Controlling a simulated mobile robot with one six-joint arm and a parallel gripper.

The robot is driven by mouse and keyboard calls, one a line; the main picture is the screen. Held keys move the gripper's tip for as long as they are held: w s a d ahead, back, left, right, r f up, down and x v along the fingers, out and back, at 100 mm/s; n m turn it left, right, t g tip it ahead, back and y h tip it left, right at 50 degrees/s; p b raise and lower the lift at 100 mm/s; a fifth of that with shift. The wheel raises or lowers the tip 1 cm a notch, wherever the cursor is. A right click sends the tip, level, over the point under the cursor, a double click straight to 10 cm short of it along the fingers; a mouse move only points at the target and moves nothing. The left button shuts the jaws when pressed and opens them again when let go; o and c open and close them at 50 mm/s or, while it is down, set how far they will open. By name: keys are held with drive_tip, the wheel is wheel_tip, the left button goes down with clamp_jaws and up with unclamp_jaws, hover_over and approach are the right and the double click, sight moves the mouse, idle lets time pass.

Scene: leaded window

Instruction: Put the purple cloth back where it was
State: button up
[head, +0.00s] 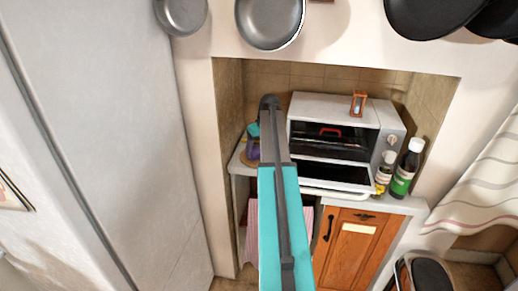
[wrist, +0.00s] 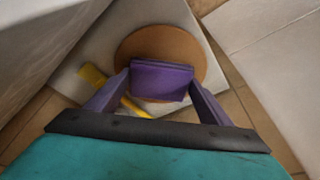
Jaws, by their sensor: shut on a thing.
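The purple cloth (wrist: 161,84) is a small folded block in the wrist view, between the two fingertips of my gripper (wrist: 158,78). My gripper is shut on it. Behind the cloth is a round brown board (wrist: 136,46) on the pale counter top. I cannot tell whether the cloth touches the board or is held above it. In the head view, my gripper (head: 253,148) is at the left end of the counter, left of the toaster oven and partly hidden by my arm. A bit of the round board (head: 246,160) shows below it.
A white toaster oven (head: 334,107) with its door open stands right of my gripper, with an hourglass (head: 358,103) on top. Bottles (head: 406,168) stand to its right. A yellow object (wrist: 93,75) lies beside the board. Pans (head: 270,20) hang above. The alcove's left wall is close.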

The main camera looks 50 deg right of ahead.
drive_tip(key=shift+f, duration=0.15)
drive_tip(key=o, duration=1.2)
drive_tip(key=shift+o, duration=0.2)
drive_tip(key=shift+r, duration=0.2)
drive_tip(key=b+v, duration=0.2)
drive_tip(key=v, duration=1)
drive_tip(key=shift+b, duration=0.3)
